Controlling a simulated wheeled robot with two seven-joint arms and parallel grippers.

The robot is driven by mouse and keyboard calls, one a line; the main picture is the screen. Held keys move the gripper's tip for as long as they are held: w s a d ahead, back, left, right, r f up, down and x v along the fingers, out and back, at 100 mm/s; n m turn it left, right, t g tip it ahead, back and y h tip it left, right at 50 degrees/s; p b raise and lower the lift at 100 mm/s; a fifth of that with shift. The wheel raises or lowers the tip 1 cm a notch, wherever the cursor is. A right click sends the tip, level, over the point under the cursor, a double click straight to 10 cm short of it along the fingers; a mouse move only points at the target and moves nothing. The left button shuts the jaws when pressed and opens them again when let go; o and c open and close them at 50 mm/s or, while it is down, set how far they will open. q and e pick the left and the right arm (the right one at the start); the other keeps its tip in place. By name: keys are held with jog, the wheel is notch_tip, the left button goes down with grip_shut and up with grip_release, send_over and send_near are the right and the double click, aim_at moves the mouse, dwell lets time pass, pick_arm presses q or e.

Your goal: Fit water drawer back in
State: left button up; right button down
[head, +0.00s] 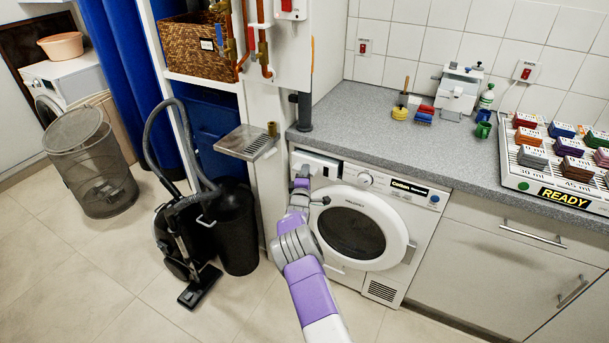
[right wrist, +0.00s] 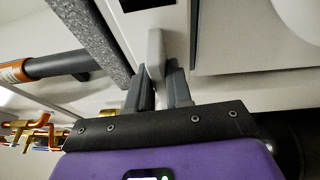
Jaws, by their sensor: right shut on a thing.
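The water drawer (head: 318,162) is the white front at the upper left corner of the white dryer (head: 385,197), under the grey counter. How far it stands out from the dryer is hard to tell. My right gripper (head: 301,178) is at the drawer's left part, with my purple arm reaching up from below. In the right wrist view its two dark fingers (right wrist: 159,88) are shut on a light grey upright grip piece (right wrist: 156,50) in front of a pale panel. The fingertips are small and partly hidden in the head view. My left gripper is not in view.
A metal drip shelf (head: 246,142) and a dark pipe (head: 304,112) are close left of the drawer. The counter edge (head: 400,173) runs just above it. A black vacuum cleaner (head: 182,235) and a dark bin (head: 236,230) stand left on the floor.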

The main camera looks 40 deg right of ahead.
jog(key=shift+w+d+r, duration=0.1)
jog(key=shift+w+d, duration=0.15)
jog(key=shift+d, duration=0.35)
jog(key=shift+w+d, duration=0.25)
jog(key=shift+d, duration=0.35)
jog(key=shift+w+d+r, duration=0.1)
jog(key=shift+w+d, duration=0.15)
jog(key=shift+d, duration=0.35)
jog(key=c, duration=1)
grip_release()
jog(key=shift+f, duration=0.15)
jog(key=shift+o, duration=0.2)
jog(key=shift+f, duration=0.15)
jog(key=shift+s+a+p, duration=0.45)
jog(key=shift+a+p, duration=0.05)
jog(key=shift+p, duration=0.05)
jog(key=p+v, duration=0.2)
jog(key=v, duration=0.4)
jog(key=shift+p, duration=0.4)
jog(key=shift+s, duration=0.1)
